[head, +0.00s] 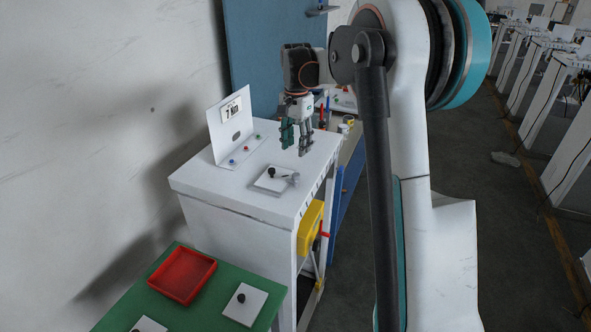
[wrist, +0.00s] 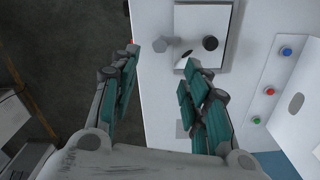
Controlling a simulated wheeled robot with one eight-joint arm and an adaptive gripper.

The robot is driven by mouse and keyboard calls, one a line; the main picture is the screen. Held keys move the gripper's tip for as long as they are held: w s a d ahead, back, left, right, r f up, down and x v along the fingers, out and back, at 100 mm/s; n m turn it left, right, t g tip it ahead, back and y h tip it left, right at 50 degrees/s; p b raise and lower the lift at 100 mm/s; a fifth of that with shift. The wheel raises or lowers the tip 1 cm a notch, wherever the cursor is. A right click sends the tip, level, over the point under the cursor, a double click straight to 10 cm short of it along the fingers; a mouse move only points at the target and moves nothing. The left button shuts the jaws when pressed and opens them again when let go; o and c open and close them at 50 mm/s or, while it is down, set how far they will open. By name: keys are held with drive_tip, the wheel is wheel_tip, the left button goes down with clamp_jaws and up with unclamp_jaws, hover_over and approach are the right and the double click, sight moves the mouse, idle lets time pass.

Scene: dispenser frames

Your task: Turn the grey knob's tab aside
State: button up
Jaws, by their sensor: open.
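The grey knob (wrist: 165,46) sits at the left edge of a white plate (wrist: 203,14) on the white cabinet top, with a thin tab (wrist: 184,60) reaching right over the plate. In the head view the grey knob (head: 292,179) is small and its tab is hard to make out. A black round knob (wrist: 210,42) stands on the plate to the right of it. My gripper (head: 296,142) is open and empty, fingers pointing down, above the cabinet top and behind the plate. In the wrist view my gripper (wrist: 161,60) has its fingers spread, with the grey knob just ahead between their tips.
An upright white panel (head: 233,115) with a label and coloured buttons stands at the cabinet's left. A green table (head: 208,308) in front holds a red tray (head: 214,264) and white plates with black knobs.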

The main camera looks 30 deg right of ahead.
sight(296, 175)
wheel_tip(296, 175, down, 11)
drive_tip(key=shift+r, duration=0.15)
drive_tip(key=shift+c, duration=0.2)
clamp_jaws()
